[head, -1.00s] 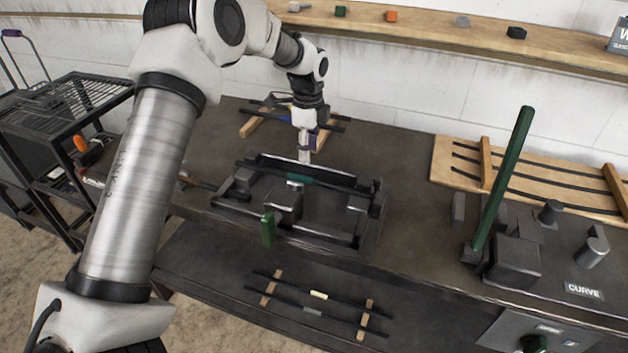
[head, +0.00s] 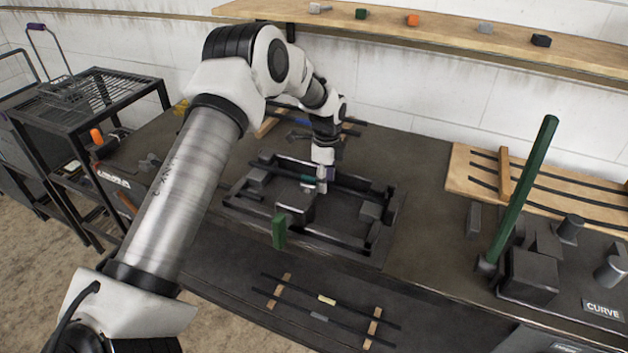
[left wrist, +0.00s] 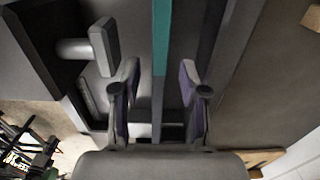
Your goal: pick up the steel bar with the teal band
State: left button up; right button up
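The dark steel bar with the teal band (head: 309,179) lies across the black frame fixture (head: 385,237) on the bench. My left gripper (head: 322,182) is down at the bar, close to the band. In the left wrist view the teal band (left wrist: 161,38) runs up the picture's middle. The fingers of my left gripper (left wrist: 159,78) stand apart on either side of the bar, with gaps showing, so it is open and not clamped. In the head view the gripper hides part of the bar. My right gripper is out of view.
A green lever (head: 524,185) rises from the bending tool at the right. A green handle (head: 279,232) stands at the fixture's front. A wooden rack (head: 470,168) with bars lies at the back right. More bars with pale and grey bands (head: 327,299) lie on wooden strips lower down.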

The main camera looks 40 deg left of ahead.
pick_arm(q)
jog(key=shift+s+r, duration=0.1)
jog(key=shift+s, duration=0.05)
grip_shut()
